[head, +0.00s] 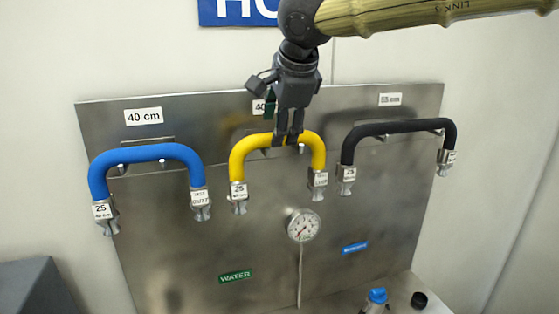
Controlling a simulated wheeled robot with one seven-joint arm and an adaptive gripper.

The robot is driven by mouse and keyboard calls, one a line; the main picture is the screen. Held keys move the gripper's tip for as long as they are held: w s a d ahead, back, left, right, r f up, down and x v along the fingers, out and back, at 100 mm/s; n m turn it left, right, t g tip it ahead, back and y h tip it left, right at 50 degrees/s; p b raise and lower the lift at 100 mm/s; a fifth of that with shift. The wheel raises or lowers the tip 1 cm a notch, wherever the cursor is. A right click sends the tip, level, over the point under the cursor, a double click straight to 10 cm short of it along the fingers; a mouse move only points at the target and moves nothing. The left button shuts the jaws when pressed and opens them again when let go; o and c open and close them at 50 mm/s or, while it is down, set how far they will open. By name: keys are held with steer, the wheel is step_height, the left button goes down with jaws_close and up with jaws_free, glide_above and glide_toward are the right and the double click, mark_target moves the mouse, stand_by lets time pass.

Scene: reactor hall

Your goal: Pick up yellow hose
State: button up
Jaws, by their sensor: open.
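The yellow hose (253,143) is an arch with metal end fittings. It hangs in the middle of a steel panel in the head view. My gripper (288,140) points down at the top of the arch, just right of its middle. Its fingers are open and overlap the hose in the picture. I cannot tell whether they straddle it or touch it. The fingers hide a small part of the hose's top.
A blue hose (150,152) hangs to the left and a black hose (400,127) to the right on the steel panel (200,250). A round gauge (303,225) sits below the yellow hose. A blue-capped fitting (377,296) stands at the bottom right.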

steer(key=p+x, duration=0.2)
steer(key=x, duration=0.3)
steer(key=shift+s+f, duration=0.1)
steer(key=shift+f, duration=0.05)
steer(key=shift+d, duration=0.1)
steer(key=shift+s, duration=0.1)
jaws_close()
